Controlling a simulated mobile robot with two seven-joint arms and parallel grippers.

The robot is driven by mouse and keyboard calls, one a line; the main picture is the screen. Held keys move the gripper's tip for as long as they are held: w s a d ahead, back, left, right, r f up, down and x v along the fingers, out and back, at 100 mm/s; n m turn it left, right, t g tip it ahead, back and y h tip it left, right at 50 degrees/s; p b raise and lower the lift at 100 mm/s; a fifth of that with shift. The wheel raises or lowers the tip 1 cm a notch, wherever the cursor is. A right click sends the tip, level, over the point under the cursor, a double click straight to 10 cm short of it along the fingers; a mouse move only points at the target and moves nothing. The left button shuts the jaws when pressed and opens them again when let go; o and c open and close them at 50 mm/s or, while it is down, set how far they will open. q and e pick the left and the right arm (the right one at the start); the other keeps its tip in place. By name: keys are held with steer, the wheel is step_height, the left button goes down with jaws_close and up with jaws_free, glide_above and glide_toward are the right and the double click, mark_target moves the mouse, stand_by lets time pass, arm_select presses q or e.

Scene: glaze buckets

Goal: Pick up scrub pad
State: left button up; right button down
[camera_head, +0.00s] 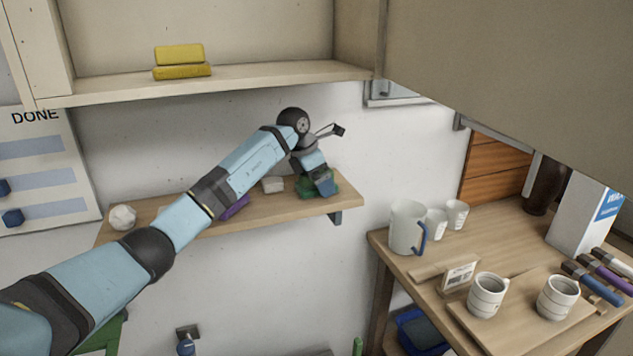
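A green pad-like thing (333,184), which looks like the scrub pad, lies at the right end of the wooden wall shelf (281,211). My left arm reaches across from the lower left, and my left gripper (325,189) points down over the green thing, hiding its middle. I cannot tell whether the fingers are around it, touching it or just in front of it. The finger opening is not clear. My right gripper is not in view.
On the same shelf are a pale block (273,185), a purple thing (234,208) and a white lumpy ball (122,217). Yellow blocks (180,55) sit on a shelf above. A table (510,238) with cups and a pitcher (406,228) stands at the right.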

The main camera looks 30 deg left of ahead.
arm_select(q)
steer(key=c, duration=1)
steer(key=shift+c, duration=0.2)
